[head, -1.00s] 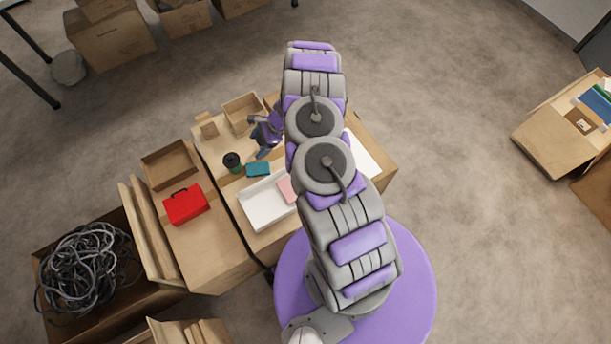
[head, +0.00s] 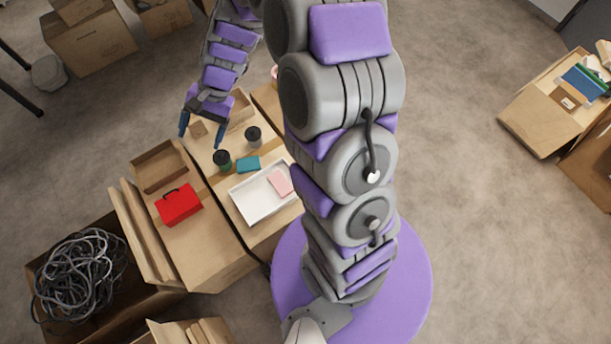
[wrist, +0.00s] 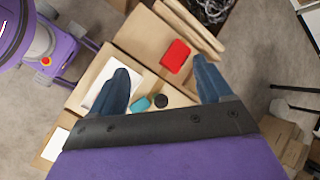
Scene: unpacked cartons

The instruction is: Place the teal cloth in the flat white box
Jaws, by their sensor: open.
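The teal cloth (head: 248,164) lies folded on the carton top, just behind the flat white box. It also shows in the wrist view (wrist: 141,104), between my fingers. The flat white box (head: 254,208) is open-topped, and a pink folded cloth (head: 280,182) lies in its right part. In the wrist view the box (wrist: 97,92) is partly hidden by my left-hand finger. My gripper (head: 203,138) is open and empty, raised above the carton's far left part, behind and left of the teal cloth.
A dark-lidded cup (head: 222,160) stands left of the teal cloth, and a grey cup (head: 253,137) stands behind it. A red box (head: 179,204) and an open brown tray (head: 160,167) sit to the left. A carton of coiled cables (head: 82,275) stands further left.

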